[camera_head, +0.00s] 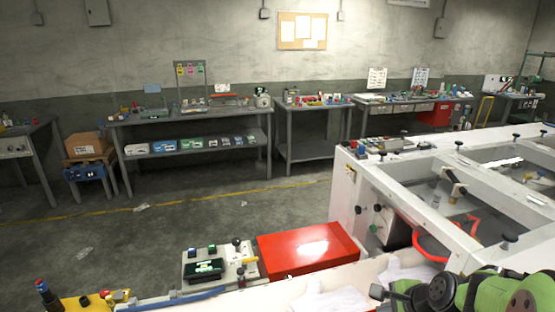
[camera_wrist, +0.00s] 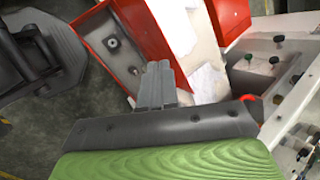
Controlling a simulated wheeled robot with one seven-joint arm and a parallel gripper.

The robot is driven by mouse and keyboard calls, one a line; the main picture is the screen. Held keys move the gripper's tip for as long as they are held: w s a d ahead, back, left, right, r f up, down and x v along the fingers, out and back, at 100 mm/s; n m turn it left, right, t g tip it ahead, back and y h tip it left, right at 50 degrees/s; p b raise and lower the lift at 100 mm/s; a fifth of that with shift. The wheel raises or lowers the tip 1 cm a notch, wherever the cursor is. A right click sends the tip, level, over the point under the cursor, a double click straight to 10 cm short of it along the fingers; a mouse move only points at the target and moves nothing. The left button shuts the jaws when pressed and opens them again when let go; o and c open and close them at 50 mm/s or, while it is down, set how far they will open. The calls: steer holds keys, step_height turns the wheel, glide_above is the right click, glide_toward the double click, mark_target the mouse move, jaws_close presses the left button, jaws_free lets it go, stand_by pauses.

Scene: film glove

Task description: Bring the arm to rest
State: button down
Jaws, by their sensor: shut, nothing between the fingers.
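My green and black arm (camera_head: 460,292) shows at the lower right of the head view, low beside the white machine. Its gripper end cannot be made out there. In the wrist view my gripper (camera_wrist: 160,68) has its grey fingers together with nothing between them. The fingertips appear over the edge of an open red box (camera_wrist: 118,62), beside a pale surface with white cloth-like pieces (camera_wrist: 205,84). I cannot tell whether the fingers touch anything.
A white glovebox-like machine frame (camera_head: 352,190) stands at the right, close to my arm. A red box (camera_head: 308,248) and a control panel (camera_head: 205,266) are at the front. Workbenches (camera_head: 190,118) line the back wall. The floor (camera_head: 170,225) between is mostly clear.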

steer(key=s+a+r+n+h, duration=0.1)
steer(key=s+a+r+n, duration=0.4)
steer(key=s+n, duration=0.4)
steer(key=s+a+r+n+h, duration=0.1)
steer(key=s+a+r+n, duration=0.3)
steer(key=s+n, duration=0.5)
steer(key=shift+s+a+r+n, duration=0.4)
steer(key=shift+s+r, duration=0.35)
steer(key=shift+r, duration=0.1)
